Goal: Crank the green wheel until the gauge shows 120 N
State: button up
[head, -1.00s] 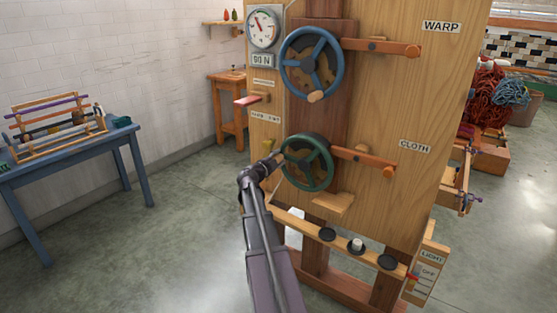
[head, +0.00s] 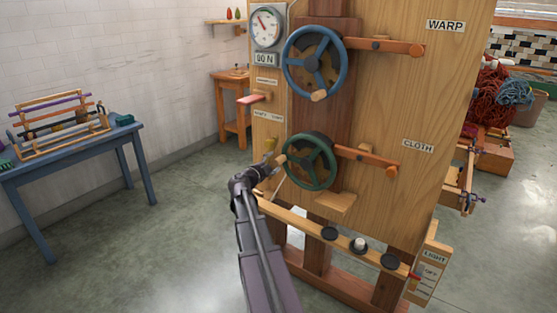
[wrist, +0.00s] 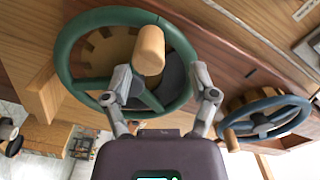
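The green wheel (head: 310,161) is mounted low on the wooden panel, beside the CLOTH label. In the wrist view the green wheel (wrist: 68,58) fills the upper left, and its wooden crank knob (wrist: 149,50) points toward me. My gripper (wrist: 162,76) is open, its fingers spread to either side below the knob with no visible grip on it. In the head view my gripper (head: 266,175) is just left of the wheel, its fingers small and hard to make out. The round gauge (head: 266,27) has a red needle; its plate (head: 265,59) reads 90 N.
A blue wheel (head: 315,62) is above the green one; it also shows in the wrist view (wrist: 264,118). Wooden levers (head: 366,158) lie right of both wheels. A red-tipped lever (head: 252,98) sticks out left. A ledge with dark discs (head: 329,233) runs below.

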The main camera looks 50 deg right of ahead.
jog(key=s+a, duration=0.1)
jog(key=a, duration=0.5)
jog(key=shift+a, duration=0.2)
